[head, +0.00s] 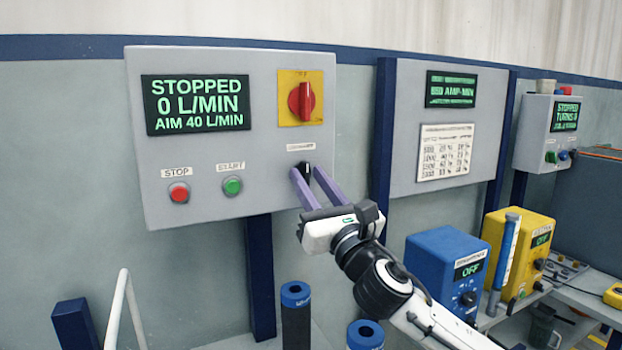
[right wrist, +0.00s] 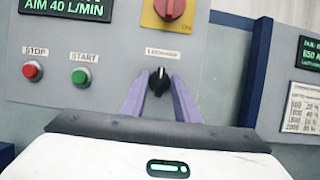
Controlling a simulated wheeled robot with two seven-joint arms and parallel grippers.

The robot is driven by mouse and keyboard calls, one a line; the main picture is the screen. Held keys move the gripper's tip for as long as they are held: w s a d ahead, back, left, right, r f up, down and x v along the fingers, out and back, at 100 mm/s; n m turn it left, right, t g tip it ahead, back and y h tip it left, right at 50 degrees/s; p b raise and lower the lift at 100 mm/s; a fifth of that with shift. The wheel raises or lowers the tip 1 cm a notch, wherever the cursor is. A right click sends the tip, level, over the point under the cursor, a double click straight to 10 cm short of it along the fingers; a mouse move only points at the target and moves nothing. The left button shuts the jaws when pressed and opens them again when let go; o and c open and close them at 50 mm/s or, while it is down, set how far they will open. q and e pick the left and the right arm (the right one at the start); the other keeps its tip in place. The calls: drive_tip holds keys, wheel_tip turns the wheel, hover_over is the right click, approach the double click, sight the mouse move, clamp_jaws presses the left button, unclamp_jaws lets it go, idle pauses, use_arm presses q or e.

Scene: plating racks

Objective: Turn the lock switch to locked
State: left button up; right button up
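A small black knob (head: 307,168) sits on the grey control panel (head: 200,205), under a label too blurred to read; I take it to be the lock switch. It also shows in the right wrist view (right wrist: 160,80), with its grip roughly upright. My right gripper (head: 305,177) is at the panel with its two purple fingers apart, one on each side of the knob. In the right wrist view (right wrist: 160,95) gaps show between the fingers and the knob, so it looks open around it. The knob's lower part is partly hidden in the head view. My left gripper is not in view.
Above the knob is a red rotary switch (head: 301,101) on a yellow plate. To the left are a green START button (head: 232,185), a red STOP button (head: 179,193) and a display (head: 197,104) reading STOPPED, 0 L/MIN. A blue box (head: 440,265) stands at lower right.

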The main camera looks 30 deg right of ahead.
clamp_jaws()
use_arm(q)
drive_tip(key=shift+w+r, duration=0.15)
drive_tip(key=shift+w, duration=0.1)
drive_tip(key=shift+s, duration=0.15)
use_arm(e)
drive_tip(key=shift+m+h, duration=0.4)
drive_tip(key=shift+m, duration=0.1)
drive_tip(key=shift+a+m+h, duration=0.1)
drive_tip(key=shift+m+h, duration=0.3)
drive_tip(key=shift+m, duration=0.3)
drive_tip(key=m+g+h, duration=0.1)
drive_tip(key=m, duration=0.2)
drive_tip(key=m+h, duration=0.1)
drive_tip(key=m, duration=0.2)
drive_tip(key=m+g+h, duration=0.1)
drive_tip(key=m+h, duration=0.1)
drive_tip(key=m, duration=0.2)
drive_tip(key=shift+a+r+g, duration=0.15)
drive_tip(key=shift+g, duration=0.15)
drive_tip(key=m+g, duration=0.1)
drive_tip(key=m, duration=0.1)
drive_tip(key=m+g+h, duration=0.1)
drive_tip(key=m, duration=0.2)
drive_tip(key=shift+r, duration=0.1)
drive_tip(key=shift+m+g, duration=0.9)
drive_tip(key=shift+m, duration=1.6)
